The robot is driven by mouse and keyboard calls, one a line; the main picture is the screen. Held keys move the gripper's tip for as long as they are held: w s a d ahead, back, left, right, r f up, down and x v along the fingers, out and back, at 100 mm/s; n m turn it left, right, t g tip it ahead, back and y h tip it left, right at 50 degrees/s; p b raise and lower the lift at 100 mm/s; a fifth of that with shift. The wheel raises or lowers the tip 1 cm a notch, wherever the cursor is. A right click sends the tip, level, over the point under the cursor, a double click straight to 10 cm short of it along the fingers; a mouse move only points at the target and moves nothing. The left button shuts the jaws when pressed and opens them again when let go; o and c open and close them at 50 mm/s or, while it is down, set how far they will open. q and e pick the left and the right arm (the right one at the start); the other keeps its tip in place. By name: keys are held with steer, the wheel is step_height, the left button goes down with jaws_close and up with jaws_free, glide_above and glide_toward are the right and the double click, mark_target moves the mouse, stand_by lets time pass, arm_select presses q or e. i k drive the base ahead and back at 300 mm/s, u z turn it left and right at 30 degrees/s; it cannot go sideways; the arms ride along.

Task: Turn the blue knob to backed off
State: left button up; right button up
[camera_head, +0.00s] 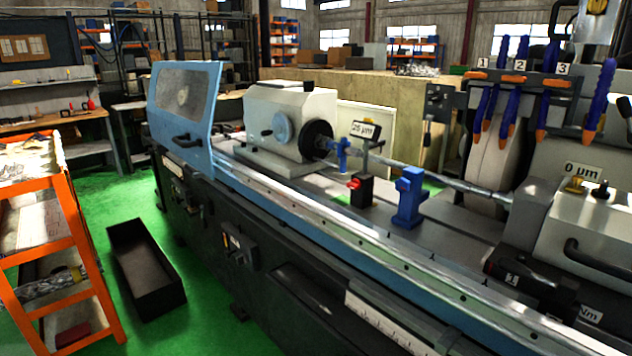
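No part clearly reads as the blue knob at this size. A blue upright block (409,196) stands on the machine table in front of the shaft; a small rounded blue part shows at its upper left, and I cannot tell whether it is a knob or how it is set. A pale blue round disc (283,127) sits on the side of the white headstock (262,108). A blue clamp (343,153) is around the shaft (425,174) near the dark chuck (317,141). Neither of my grippers is in view.
A black gauge stand (361,189) with a red knob and a "25 µm" display is left of the blue block. Blue coolant hoses (545,90) hang at right by the grinding wheel. An orange shelf (58,235) and black bin (145,268) stand on the green floor at left.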

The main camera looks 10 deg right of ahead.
mark_target(402, 184)
steer(key=u, duration=0.75)
steer(key=i, duration=3)
steer(key=z, duration=2.85)
steer(key=i, duration=0.55)
steer(key=z, duration=0.05)
